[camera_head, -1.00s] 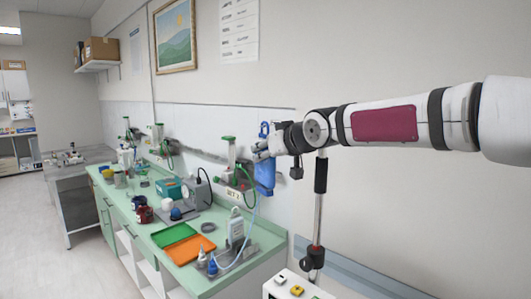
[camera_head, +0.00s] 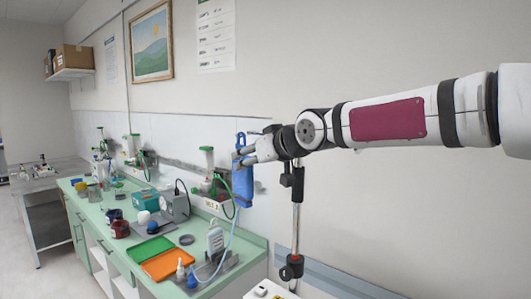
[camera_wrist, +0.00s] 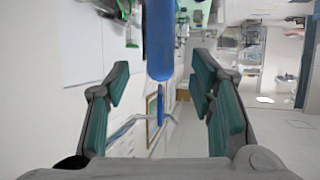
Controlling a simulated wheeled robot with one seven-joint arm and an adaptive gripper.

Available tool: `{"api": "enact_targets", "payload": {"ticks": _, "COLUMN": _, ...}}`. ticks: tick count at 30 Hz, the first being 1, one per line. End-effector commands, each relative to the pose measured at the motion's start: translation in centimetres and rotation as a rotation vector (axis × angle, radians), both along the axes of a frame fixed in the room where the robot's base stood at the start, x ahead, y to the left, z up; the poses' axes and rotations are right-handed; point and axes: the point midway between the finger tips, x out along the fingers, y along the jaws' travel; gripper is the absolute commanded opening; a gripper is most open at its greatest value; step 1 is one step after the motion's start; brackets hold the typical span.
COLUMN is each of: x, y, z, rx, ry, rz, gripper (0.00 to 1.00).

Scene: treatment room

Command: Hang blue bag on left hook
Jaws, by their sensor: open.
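The blue bag (camera_head: 243,182) hangs upright at the wall above the green counter, with a blue loop at its top. My gripper (camera_head: 246,155) is at the bag's upper part in the head view, its fingers reaching left toward it. In the wrist view my gripper (camera_wrist: 160,98) is open, with a clear gap on each side of the narrow blue strip between its fingers. The wide body of the blue bag (camera_wrist: 159,42) shows at the top middle there. The left hook cannot be made out clearly; what bears the bag is hidden behind the bag and fingers.
An upright metal pole (camera_head: 296,225) with black clamps stands below my arm. The wall right of the pole is bare.

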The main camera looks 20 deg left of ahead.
Motion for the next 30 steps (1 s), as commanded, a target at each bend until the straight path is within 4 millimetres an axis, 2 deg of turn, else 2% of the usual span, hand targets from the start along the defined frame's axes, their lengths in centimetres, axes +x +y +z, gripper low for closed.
{"api": "enact_targets", "payload": {"ticks": 3, "x": -0.8, "y": -1.4, "z": 0.7, "rx": 0.001, "ry": 0.0, "rz": -0.004, "gripper": 0.5}}
{"api": "enact_targets", "payload": {"ticks": 12, "x": -2.8, "y": -3.9, "z": 2.0, "rx": 0.001, "ry": -0.001, "rz": -0.003, "gripper": 0.5}}
{"api": "enact_targets", "payload": {"ticks": 22, "x": -4.0, "y": -5.1, "z": 2.6, "rx": -0.003, "ry": 0.001, "rz": -0.001, "gripper": 0.5}}
{"api": "enact_targets", "payload": {"ticks": 26, "x": -4.7, "y": -5.2, "z": 0.8, "rx": -0.062, "ry": 0.017, "rz": -0.012, "gripper": 0.5}}
{"api": "enact_targets", "payload": {"ticks": 30, "x": -6.1, "y": -6.9, "z": -3.9, "rx": -0.22, "ry": 0.064, "rz": -0.061, "gripper": 0.5}}
